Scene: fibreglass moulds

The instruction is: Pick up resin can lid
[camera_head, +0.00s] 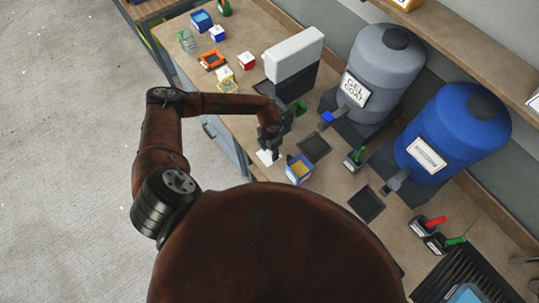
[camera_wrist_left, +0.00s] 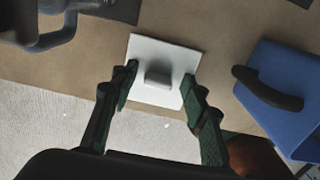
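The resin can lid (camera_head: 267,157) is a white square plate at the front edge of the bench. In the left wrist view the lid (camera_wrist_left: 146,52) shows a small raised grip block in its middle. My left gripper (camera_head: 272,143) is above it, pointing down. In the left wrist view my left gripper (camera_wrist_left: 160,78) is open, with one finger on each side of the grip block. I cannot tell whether the fingers touch it. A blue open can (camera_head: 299,169) with yellow inside stands just right of the lid; a blue container (camera_wrist_left: 292,92) with a dark handle shows beside it. My right gripper is not in view.
A grey gel coat drum (camera_head: 382,72) and a blue drum (camera_head: 455,125) stand at the back. A white and black box (camera_head: 293,62) stands behind my left gripper. Dark square mats (camera_head: 314,148) and small coloured containers occupy the bench (camera_head: 245,108). Floor lies beyond the front edge.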

